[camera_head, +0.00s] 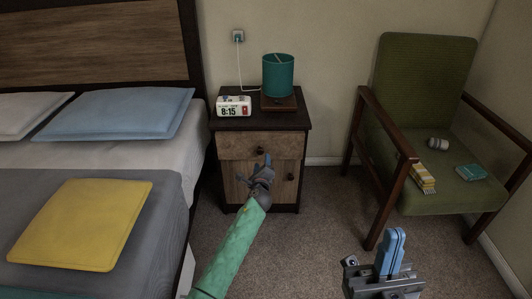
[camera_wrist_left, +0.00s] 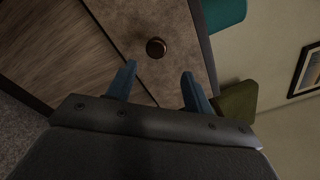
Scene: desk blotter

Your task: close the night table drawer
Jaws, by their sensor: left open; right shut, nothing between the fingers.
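The dark wooden night table (camera_head: 300,122) stands between the bed and the chair. Its drawer front (camera_head: 232,146) is light brown with a dark round knob (camera_head: 260,150); I cannot tell how far the drawer sticks out. The knob (camera_wrist_left: 156,47) also shows in the left wrist view, on the drawer front (camera_wrist_left: 130,22). My left gripper (camera_head: 258,168) is open in front of the night table, just below the knob in the picture. Its blue fingers (camera_wrist_left: 158,86) are apart, with nothing between them. My right gripper (camera_head: 391,240) is shut and empty, low at the right.
A clock (camera_head: 234,106) and a teal lamp (camera_head: 278,76) stand on the night table. A cabinet door with a knob (camera_head: 291,176) lies below the drawer. The bed (camera_head: 150,150) is at left; a green armchair (camera_head: 425,75) is at right. Carpet (camera_head: 320,215) between is clear.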

